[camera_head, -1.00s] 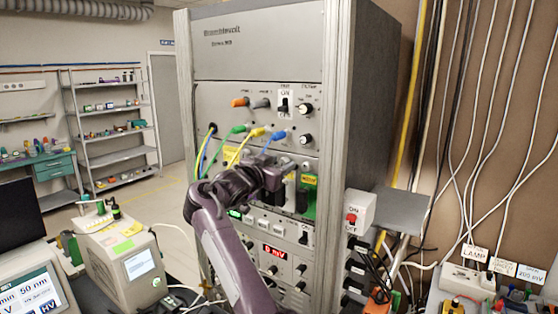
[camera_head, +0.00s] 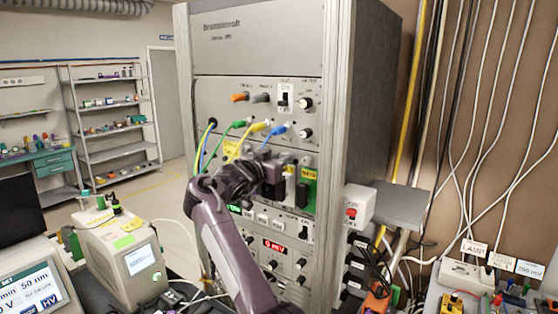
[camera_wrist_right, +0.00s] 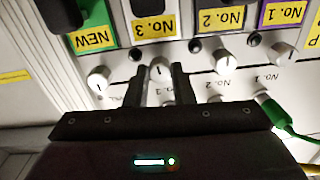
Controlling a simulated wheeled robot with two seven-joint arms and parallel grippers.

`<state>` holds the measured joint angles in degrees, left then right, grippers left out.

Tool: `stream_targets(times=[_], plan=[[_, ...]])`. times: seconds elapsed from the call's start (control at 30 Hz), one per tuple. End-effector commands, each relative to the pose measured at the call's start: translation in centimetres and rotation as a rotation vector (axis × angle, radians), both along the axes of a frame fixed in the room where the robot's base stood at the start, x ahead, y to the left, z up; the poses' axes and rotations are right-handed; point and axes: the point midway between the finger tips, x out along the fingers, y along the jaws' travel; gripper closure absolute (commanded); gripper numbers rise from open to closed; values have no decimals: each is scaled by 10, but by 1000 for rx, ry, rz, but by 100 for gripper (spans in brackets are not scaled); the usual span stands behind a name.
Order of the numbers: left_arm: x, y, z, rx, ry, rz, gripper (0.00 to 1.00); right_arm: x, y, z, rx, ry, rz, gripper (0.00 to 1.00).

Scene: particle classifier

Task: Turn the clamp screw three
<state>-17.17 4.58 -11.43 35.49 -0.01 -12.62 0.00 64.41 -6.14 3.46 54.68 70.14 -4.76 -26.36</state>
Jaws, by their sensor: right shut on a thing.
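Clamp screw three is a pale knob (camera_wrist_right: 160,69) with a dark pointer line, next to the "No. 3" label (camera_wrist_right: 150,28) in the upside-down right wrist view. My right gripper (camera_wrist_right: 164,72) has its two dark fingers on either side of this knob and is shut on it. In the head view my right gripper (camera_head: 284,172) is at the rack front, below the row of coloured cables; its fingers and the knob are hard to make out there. My left gripper is not in view.
Similar knobs sit beside it near the "NEW" (camera_wrist_right: 96,37), "No. 2" (camera_wrist_right: 220,18) and "No. 1" (camera_wrist_right: 285,14) labels. A green cable plug (camera_wrist_right: 280,112) is close to my gripper. A switch box (camera_head: 352,206) juts out at the rack's right.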

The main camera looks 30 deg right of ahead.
Motion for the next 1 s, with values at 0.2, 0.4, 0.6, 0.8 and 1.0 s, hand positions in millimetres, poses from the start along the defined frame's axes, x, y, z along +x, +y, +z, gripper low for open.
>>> stream_targets(times=[0.2,0.4,0.6,0.8,1.0], plan=[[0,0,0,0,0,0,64,0,0,1,-66,158,1,100],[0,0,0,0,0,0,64,0,0,1,-139,334,0,100],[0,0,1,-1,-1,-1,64,1,0,2,-212,509,0,100],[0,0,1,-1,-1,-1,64,1,0,2,-286,684,1,100],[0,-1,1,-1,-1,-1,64,2,1,1,-358,859,1,100]])
